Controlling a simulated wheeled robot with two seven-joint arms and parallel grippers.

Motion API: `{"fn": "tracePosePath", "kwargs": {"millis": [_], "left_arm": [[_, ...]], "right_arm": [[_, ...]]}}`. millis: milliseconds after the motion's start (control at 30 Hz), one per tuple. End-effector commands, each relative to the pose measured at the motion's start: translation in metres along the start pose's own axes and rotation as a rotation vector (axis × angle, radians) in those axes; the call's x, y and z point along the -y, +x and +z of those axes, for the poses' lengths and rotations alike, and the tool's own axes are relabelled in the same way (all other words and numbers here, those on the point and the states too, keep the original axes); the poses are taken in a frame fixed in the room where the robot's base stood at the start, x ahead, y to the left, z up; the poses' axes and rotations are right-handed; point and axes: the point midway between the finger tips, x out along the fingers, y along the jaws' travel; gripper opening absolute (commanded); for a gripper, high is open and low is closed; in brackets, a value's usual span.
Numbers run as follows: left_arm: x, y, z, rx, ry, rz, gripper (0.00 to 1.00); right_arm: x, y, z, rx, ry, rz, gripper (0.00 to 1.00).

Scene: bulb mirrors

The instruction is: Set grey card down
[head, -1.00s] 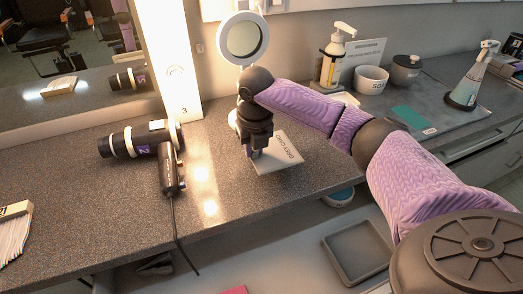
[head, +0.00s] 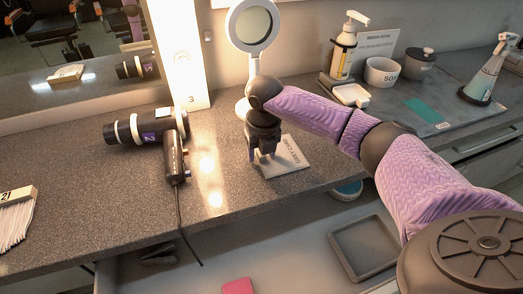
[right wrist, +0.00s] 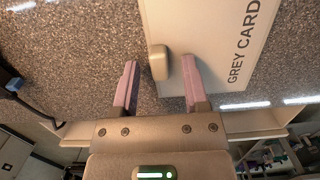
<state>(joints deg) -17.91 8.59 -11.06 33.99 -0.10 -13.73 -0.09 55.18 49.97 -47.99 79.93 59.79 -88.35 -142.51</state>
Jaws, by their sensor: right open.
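The grey card (head: 288,160) is a pale flat card lettered GREY CARD. It lies on the speckled counter close to the front edge. It also shows in the right wrist view (right wrist: 222,45), with a small beige grip tab (right wrist: 158,64) at its side. My right gripper (head: 262,156) points down over the card's left part and hides some of it. In the right wrist view my right gripper (right wrist: 160,61) is open, with one finger on each side of the tab and a gap at least on the left. My left gripper is out of view.
A round mirror on a stand (head: 252,25) is behind the gripper. A tray with a soap bowl (head: 383,72) and bottles is at the right. An open drawer (head: 200,272) is below.

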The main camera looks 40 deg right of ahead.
Motion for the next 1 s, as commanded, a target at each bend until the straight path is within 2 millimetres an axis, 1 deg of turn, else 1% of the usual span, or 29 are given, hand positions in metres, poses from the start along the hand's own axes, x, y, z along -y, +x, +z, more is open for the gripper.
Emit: {"fn": "tracePosePath", "kwargs": {"millis": [67,200,300,433,500,600,1000], "left_arm": [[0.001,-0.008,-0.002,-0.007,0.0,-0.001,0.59],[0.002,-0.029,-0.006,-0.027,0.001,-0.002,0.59],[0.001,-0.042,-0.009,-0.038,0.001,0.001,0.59],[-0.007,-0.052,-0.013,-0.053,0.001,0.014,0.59],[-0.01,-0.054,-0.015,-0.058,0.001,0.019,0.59],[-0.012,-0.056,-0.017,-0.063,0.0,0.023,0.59],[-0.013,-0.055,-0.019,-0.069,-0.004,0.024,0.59]], "right_arm": [[0.0,-0.015,0.001,0.004,0.0,0.002,0.57],[0.0,-0.058,0.002,0.008,0.0,0.002,0.57],[0.0,-0.086,0.002,0.007,0.001,0.003,0.57],[0.0,-0.111,0.001,0.004,0.001,0.002,0.57],[0.0,-0.118,0.001,0.004,0.0,0.003,0.57],[0.0,-0.122,0.001,0.001,0.0,0.002,0.57],[-0.001,-0.12,0.0,0.0,0.002,0.001,0.57]]}}
